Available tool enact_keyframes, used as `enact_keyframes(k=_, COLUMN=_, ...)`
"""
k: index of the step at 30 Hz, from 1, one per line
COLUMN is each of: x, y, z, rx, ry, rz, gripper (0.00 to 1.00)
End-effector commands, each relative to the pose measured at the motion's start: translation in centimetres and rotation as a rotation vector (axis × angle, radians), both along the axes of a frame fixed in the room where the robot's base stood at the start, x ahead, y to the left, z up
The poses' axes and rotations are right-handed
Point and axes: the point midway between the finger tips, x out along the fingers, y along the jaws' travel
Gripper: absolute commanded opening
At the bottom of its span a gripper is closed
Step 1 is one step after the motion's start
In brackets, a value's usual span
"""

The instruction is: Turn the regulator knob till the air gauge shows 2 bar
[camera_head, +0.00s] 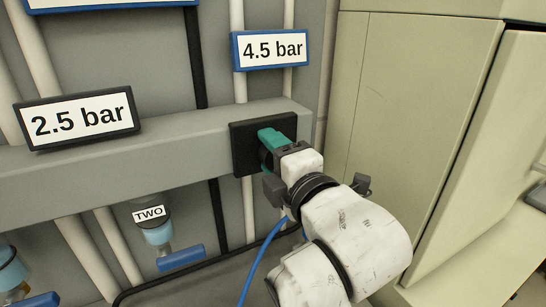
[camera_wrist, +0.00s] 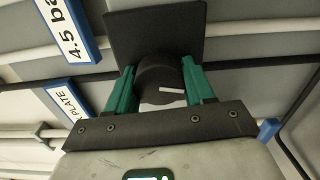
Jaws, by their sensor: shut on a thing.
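The regulator knob (camera_wrist: 152,82) is a round black knob with a white mark on its face, on a black square plate (camera_wrist: 190,22). In the head view the plate (camera_head: 245,150) is on the grey rail and the knob is mostly hidden by my gripper (camera_head: 269,146). The green fingers of my gripper (camera_wrist: 159,72) are shut on the knob, one on each side, in the wrist view. A blue-framed sign (camera_head: 273,49) above the knob reads 4.5 bar. A black-framed sign (camera_head: 78,118) on the rail at left reads 2.5 bar. I cannot tell which one is the air gauge.
A grey rail (camera_head: 190,147) runs across the wall. Below it are a valve labelled TWO (camera_head: 149,214) with a blue handle (camera_head: 180,257), and pale pipes. A blue hose (camera_head: 262,255) hangs beside my arm. A pale green cabinet (camera_head: 415,110) stands close at right.

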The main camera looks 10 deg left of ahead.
Motion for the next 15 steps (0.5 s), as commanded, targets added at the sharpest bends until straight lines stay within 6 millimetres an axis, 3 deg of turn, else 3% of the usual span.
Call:
enact_keyframes(k=14, x=-0.2, y=0.44, z=-0.38, rx=-0.015, ry=-0.001, rz=0.009, gripper=0.22)
enact_keyframes(k=15, x=-0.2, y=0.45, z=-0.39, rx=-0.016, ry=0.0, rz=0.009, gripper=0.55)
